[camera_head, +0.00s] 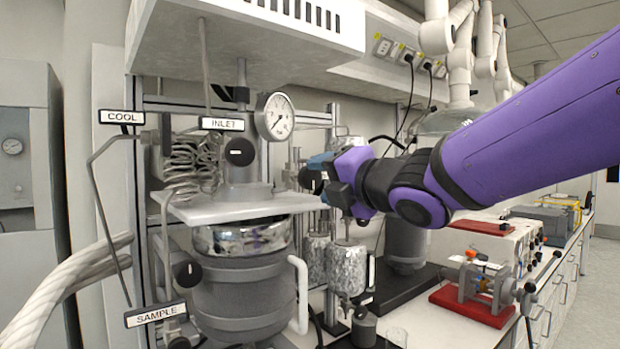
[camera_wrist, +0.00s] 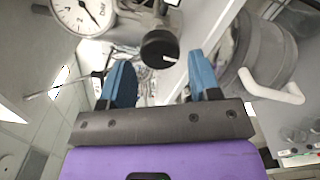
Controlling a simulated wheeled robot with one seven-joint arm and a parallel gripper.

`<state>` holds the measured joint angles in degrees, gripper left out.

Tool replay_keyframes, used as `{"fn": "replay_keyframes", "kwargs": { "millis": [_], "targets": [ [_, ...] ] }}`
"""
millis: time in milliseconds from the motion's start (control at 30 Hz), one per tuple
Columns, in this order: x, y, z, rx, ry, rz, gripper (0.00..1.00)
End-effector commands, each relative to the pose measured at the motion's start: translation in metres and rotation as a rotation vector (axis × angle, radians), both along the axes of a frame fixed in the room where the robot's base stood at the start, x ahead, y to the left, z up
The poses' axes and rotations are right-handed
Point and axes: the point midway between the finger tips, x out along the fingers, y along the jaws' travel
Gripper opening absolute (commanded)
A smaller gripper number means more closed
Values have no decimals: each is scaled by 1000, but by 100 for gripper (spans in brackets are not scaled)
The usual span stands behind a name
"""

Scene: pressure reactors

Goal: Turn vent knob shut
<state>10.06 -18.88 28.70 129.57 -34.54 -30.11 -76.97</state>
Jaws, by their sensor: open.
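My gripper (camera_head: 322,161) has blue fingers and reaches in from the right, beside the reactor's head, at about the height of the steel plate. In the wrist view my gripper (camera_wrist: 158,62) is open, with nothing between its fingers. A round black knob (camera_wrist: 160,47) with a white mark lies just beyond the fingertips, roughly centred between them and apart from them. In the head view a black knob (camera_head: 308,178) sits just left of my fingers, partly obscured. No vent label is readable, so I cannot confirm which knob is the vent.
A pressure gauge (camera_head: 274,116) stands close by; the wrist view shows it too (camera_wrist: 82,14). Another black knob (camera_head: 239,152) is below the INLET label (camera_head: 222,124). The steel plate (camera_head: 235,207) and metal vessel (camera_head: 240,290) lie below. A smaller vessel (camera_head: 346,268) hangs under my wrist.

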Motion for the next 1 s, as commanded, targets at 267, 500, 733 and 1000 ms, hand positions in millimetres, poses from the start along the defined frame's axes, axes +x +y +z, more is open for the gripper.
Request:
{"fn": "replay_keyframes", "kwargs": {
  "millis": [267, 500, 733, 1000],
  "targets": [
    [30, 20, 0, 2, 2, 0, 57],
    [38, 25, 0, 2, 1, 0, 57],
    [38, 26, 0, 2, 1, 0, 57],
    [38, 25, 0, 2, 1, 0, 22]
  ]
}}
